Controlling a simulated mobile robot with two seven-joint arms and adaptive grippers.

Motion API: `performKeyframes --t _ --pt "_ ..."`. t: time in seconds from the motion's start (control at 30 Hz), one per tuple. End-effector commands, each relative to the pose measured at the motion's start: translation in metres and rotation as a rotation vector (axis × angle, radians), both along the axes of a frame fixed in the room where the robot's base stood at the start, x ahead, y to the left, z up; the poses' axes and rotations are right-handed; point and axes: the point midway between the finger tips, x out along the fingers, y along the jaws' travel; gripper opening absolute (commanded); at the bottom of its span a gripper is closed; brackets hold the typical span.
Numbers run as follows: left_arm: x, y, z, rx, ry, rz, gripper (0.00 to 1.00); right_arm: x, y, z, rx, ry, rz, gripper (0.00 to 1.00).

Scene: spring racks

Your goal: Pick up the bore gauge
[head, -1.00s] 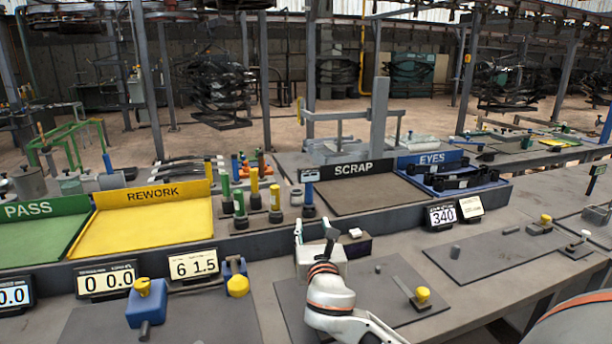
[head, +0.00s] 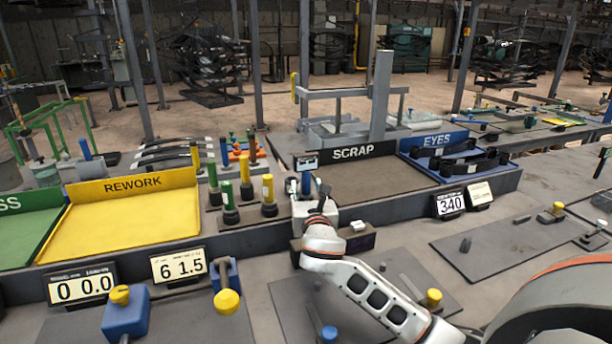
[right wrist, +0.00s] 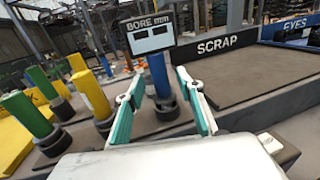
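The bore gauge has a blue handle (right wrist: 158,75), a black foot and a dark display head marked BORE (right wrist: 150,33). It stands upright at the right end of the gauge stand, and its head (head: 306,162) shows in the head view left of the SCRAP sign. My right gripper (right wrist: 160,82) is open, its two teal-lined fingers spread on either side of the gauge's lower handle as seen from the wrist. I see no contact, and how far the fingers reach is unclear. In the head view my right gripper (head: 312,200) partly covers the gauge. My left gripper is not in view.
Green and yellow plug gauges (head: 268,196) stand close left of the bore gauge. The SCRAP tray (head: 385,187) is empty on the right. A yellow REWORK tray (head: 125,222) is at left, and a blue EYES tray (head: 490,172) holds dark parts at right.

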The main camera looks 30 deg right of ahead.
Motion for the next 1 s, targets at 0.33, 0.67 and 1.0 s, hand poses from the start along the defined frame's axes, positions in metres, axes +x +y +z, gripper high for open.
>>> performKeyframes --t 0.33,0.67,1.0 --pt "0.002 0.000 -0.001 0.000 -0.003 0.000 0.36 0.022 -0.012 0.000 0.000 0.000 0.000 0.37" --pt "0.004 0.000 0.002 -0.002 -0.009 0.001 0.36 0.022 -0.012 0.000 0.000 0.000 0.000 0.00" --pt "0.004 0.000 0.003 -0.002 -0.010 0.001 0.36 0.022 -0.012 0.003 0.000 -0.002 0.000 0.00"
